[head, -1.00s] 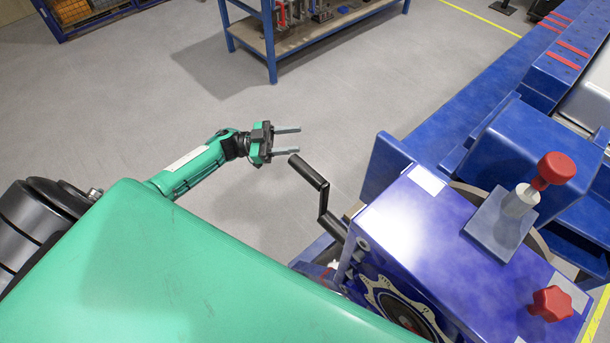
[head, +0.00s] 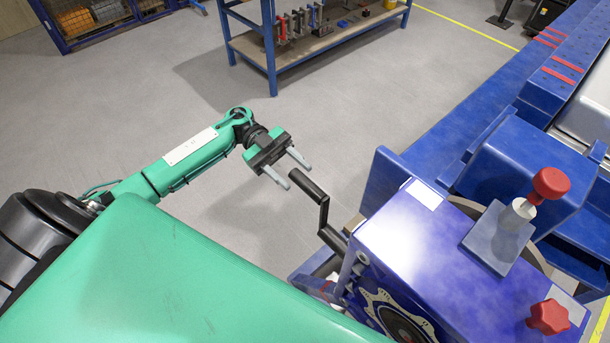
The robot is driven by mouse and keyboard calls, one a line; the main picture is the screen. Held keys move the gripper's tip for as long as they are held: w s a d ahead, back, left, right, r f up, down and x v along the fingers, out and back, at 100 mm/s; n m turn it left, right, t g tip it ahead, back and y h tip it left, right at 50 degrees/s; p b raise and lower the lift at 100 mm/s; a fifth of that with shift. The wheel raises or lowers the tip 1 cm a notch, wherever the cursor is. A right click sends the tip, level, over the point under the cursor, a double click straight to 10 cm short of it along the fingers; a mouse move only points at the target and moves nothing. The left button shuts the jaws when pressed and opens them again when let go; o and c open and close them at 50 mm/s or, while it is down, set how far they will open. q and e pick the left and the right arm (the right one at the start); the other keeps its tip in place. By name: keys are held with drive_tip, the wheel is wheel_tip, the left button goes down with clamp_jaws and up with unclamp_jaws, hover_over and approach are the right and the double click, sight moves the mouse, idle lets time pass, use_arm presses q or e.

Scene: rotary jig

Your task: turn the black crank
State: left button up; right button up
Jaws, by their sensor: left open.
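The black crank (head: 324,214) sticks out from the left side of the blue jig housing (head: 440,240). Its handle (head: 308,184) points up and to the left. My left gripper (head: 294,173) is open, its two grey fingers pointing down and right toward the handle's upper end. The fingertips appear right by the handle's end; I cannot tell whether they touch it. No grip on the handle shows. My right gripper is not in the view.
Red knobs (head: 550,184) and (head: 548,313) stand on the housing. A long blue beam (head: 450,120) runs behind it. A blue workbench (head: 330,35) with tools stands at the back. The grey floor (head: 190,80) between is clear.

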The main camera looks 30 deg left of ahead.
sight(305, 184)
use_arm(q)
drive_tip(key=shift+p+x, duration=0.6)
drive_tip(key=shift+x, duration=1.7)
clamp_jaws()
